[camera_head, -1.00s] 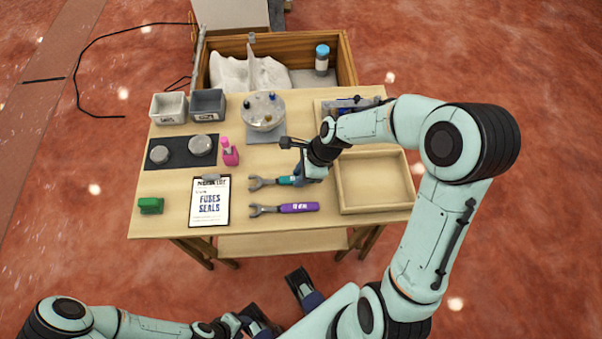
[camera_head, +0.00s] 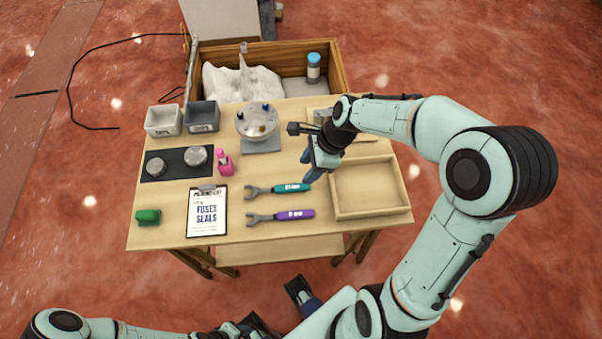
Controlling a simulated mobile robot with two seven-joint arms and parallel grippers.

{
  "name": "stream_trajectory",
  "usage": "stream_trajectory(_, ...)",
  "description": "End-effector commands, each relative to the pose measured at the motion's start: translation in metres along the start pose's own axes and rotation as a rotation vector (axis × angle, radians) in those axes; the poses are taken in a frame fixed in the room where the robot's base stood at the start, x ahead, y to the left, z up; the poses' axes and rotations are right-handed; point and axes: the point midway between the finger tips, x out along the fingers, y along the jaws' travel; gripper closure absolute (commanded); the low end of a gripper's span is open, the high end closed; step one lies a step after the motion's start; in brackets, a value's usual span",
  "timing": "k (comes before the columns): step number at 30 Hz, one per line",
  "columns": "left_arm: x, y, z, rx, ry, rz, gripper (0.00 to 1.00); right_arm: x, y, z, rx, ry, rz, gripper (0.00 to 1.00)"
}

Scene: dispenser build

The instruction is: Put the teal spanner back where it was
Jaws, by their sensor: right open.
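The teal spanner (camera_head: 290,188) lies flat on the table, its grey open jaw to the left and its teal handle to the right. A purple spanner (camera_head: 292,214) lies parallel to it, nearer the table's front edge. My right gripper (camera_head: 307,170) is open and empty, just above and behind the right end of the teal handle, apart from it. My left gripper (camera_head: 240,328) is low in the view, off the front of the table; its fingers are too small and partly hidden to judge.
An empty wooden tray (camera_head: 371,212) stands right of the spanners. A clipboard (camera_head: 207,228) lies left of them. A pink bottle (camera_head: 223,162), a round carousel (camera_head: 257,121), two bins (camera_head: 164,121) and a green block (camera_head: 148,216) are also on the table (camera_head: 165,238). An open crate (camera_head: 336,72) is behind.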

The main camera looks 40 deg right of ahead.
Motion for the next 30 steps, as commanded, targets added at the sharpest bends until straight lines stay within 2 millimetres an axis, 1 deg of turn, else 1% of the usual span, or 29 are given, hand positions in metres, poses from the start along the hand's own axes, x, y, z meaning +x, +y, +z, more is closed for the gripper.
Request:
stream_trajectory(1, -0.002, 0.001, 0.0, 0.0, -0.001, 0.0, 0.57, -0.01, 0.0, 0.001, -0.001, -0.001, -0.003, 0.5)
stream_trajectory(3, -0.004, 0.001, 0.0, 0.0, 0.0, 0.0, 0.57, -0.018, 0.0, 0.001, -0.001, 0.0, -0.001, 0.5)
stream_trajectory(7, -0.005, 0.001, 0.0, 0.0, 0.0, 0.0, 0.57, -0.027, 0.0, 0.0, -0.001, 0.0, 0.0, 0.5)
stream_trajectory(25, -0.005, 0.002, 0.0, 0.0, 0.0, 0.0, 0.57, -0.029, 0.0, 0.0, 0.0, 0.0, 0.002, 0.5)
stream_trajectory(28, -0.012, 0.004, 0.0, 0.001, 0.002, 0.001, 0.57, -0.036, -0.001, 0.004, -0.001, -0.001, 0.0, 0.5)
stream_trajectory(30, -0.026, 0.01, -0.001, 0.003, 0.007, 0.003, 0.57, -0.049, -0.003, 0.011, -0.003, -0.004, -0.005, 0.5)
